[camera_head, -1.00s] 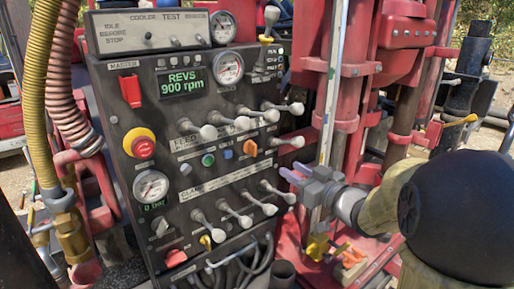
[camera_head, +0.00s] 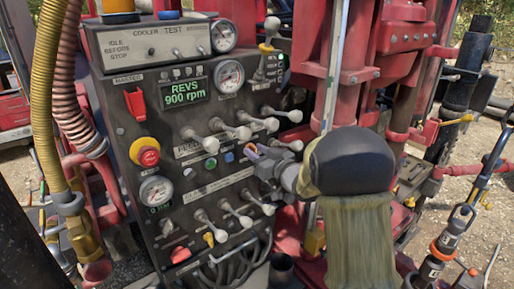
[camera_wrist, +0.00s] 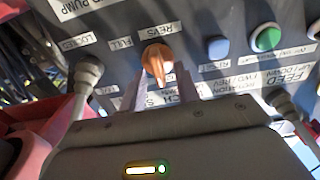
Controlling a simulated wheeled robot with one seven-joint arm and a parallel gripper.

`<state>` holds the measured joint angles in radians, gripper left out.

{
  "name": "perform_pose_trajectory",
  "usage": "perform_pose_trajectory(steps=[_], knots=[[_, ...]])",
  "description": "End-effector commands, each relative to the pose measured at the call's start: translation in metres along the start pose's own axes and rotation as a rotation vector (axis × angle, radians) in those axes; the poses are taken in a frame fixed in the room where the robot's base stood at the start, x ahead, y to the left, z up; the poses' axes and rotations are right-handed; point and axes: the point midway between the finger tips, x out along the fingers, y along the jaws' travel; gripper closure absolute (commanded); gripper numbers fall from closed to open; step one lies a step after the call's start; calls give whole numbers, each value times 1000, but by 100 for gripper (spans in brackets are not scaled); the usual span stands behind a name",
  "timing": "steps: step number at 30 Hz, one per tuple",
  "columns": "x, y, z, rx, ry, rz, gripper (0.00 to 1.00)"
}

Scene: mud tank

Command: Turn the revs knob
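The revs knob (camera_wrist: 157,60) is a small orange pointer knob on the dark control panel, under a REVS label in the wrist view. My gripper (camera_wrist: 159,82) is open, with one finger on each side of the knob's lower end; I cannot tell whether they touch it. In the head view my gripper (camera_head: 256,158) is close to the panel face and mostly hides the knob. The green display (camera_head: 183,91) reads REVS 900 rpm.
White-tipped levers (camera_head: 230,130) stand out in rows above and below the knob. A green button (camera_wrist: 266,39) and a blue button (camera_wrist: 218,47) sit beside it. A red emergency button (camera_head: 147,156) is at the panel's left. Red mast structure stands to the right.

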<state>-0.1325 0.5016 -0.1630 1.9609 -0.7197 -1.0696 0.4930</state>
Motion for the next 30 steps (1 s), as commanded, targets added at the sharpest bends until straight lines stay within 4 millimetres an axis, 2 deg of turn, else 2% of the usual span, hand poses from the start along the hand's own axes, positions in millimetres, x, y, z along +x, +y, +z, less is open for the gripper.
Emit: perform_pose_trajectory(steps=[8, 12, 13, 23, 30], knots=[[1, 0, 0, 0, 0, 1, 68], [1, 0, 0, 0, 0, 1, 96], [1, 0, 0, 0, 0, 1, 100], [1, 1, 0, 16, 0, 2, 100], [1, 2, 0, 95, 0, 3, 100]])
